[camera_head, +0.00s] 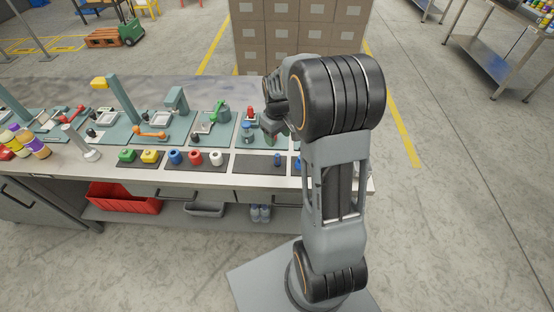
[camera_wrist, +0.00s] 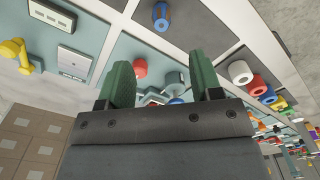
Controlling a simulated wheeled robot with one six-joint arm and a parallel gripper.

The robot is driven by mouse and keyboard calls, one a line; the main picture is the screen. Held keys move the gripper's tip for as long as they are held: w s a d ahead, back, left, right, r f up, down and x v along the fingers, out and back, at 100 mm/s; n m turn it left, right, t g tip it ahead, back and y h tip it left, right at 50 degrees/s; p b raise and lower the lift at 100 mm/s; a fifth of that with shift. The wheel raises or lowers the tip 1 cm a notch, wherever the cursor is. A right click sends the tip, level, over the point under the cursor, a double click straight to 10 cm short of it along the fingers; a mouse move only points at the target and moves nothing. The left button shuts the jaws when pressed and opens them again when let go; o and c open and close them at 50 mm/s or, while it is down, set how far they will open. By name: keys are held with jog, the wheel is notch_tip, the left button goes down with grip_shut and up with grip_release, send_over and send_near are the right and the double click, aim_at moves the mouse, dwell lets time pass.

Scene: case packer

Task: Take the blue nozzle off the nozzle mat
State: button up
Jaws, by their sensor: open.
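A blue nozzle (camera_head: 277,159) stands on a dark mat (camera_head: 250,164), the nozzle mat, near the table's front edge, left of my arm. In the wrist view, a blue piece (camera_wrist: 160,17) with an orange part stands on a dark mat (camera_wrist: 198,22) at the top, beyond my fingers. My gripper (camera_wrist: 159,65) has its two green fingers spread apart, with nothing held between them. In the head view, my gripper is above the back of the table, behind the mat, and mostly hidden by my arm.
A mat to the left holds blue (camera_head: 175,157), red (camera_head: 195,157) and white (camera_head: 216,158) caps. Another holds green (camera_head: 127,155) and yellow (camera_head: 149,156) ones. Teal stations with a grey-blue device (camera_head: 247,133) stand behind. Stacked cartons (camera_head: 300,35) stand beyond the table.

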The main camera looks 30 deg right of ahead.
aim_at(277, 159)
notch_tip(277, 159, down, 7)
jog(key=shift+f+p, duration=0.1)
jog(key=shift+p, duration=0.25)
jog(key=shift+f+p, duration=0.75)
jog(key=shift+f, duration=1.95)
jog(key=c, duration=1)
